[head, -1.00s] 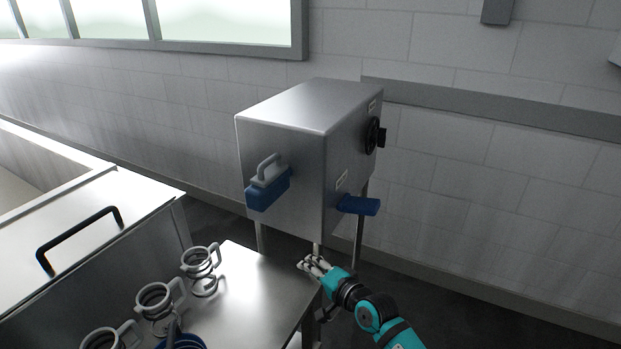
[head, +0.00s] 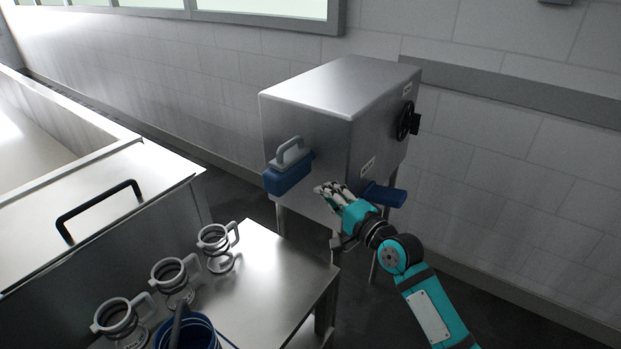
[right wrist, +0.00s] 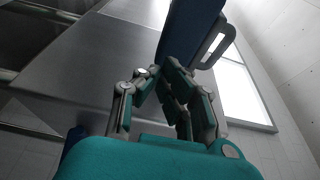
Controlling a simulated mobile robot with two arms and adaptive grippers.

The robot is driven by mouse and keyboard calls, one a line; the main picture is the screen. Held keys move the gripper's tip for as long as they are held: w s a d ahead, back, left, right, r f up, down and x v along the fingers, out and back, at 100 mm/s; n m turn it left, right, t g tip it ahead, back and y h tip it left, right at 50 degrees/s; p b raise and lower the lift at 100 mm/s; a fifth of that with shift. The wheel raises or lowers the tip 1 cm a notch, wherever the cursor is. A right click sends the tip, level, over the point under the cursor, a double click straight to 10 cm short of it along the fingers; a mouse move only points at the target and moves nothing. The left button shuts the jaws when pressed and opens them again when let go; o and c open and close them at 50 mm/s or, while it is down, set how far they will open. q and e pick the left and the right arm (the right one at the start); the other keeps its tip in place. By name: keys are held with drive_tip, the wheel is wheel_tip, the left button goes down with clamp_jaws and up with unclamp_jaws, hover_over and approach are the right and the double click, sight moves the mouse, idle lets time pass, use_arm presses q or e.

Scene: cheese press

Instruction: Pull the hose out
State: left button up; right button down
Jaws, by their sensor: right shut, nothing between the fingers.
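No loose length of hose shows clearly. A blue block (head: 288,178) with a grey loop handle (head: 290,151) sits on the front face of the steel cabinet (head: 340,85). My right gripper (head: 325,188) is shut and empty, in front of the cabinet, a little right of and below the blue block. In the right wrist view the blue block (right wrist: 188,28) and its handle (right wrist: 214,48) lie just beyond the shut fingers (right wrist: 160,72). I cannot tell whether they touch it. My left gripper is not in view.
A blue lever (head: 385,195) and a black handwheel (head: 405,120) are on the cabinet's right side. A steel table (head: 285,275) at the front holds several grey handled rings and a blue bucket (head: 187,333). A large vat (head: 150,180) stands left.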

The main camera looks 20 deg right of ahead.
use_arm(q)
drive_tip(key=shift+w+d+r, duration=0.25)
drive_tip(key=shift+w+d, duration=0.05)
use_arm(e)
drive_tip(key=x, duration=0.6)
drive_tip(key=shift+w, duration=0.35)
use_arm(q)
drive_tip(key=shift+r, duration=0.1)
use_arm(e)
drive_tip(key=shift+a, duration=0.2)
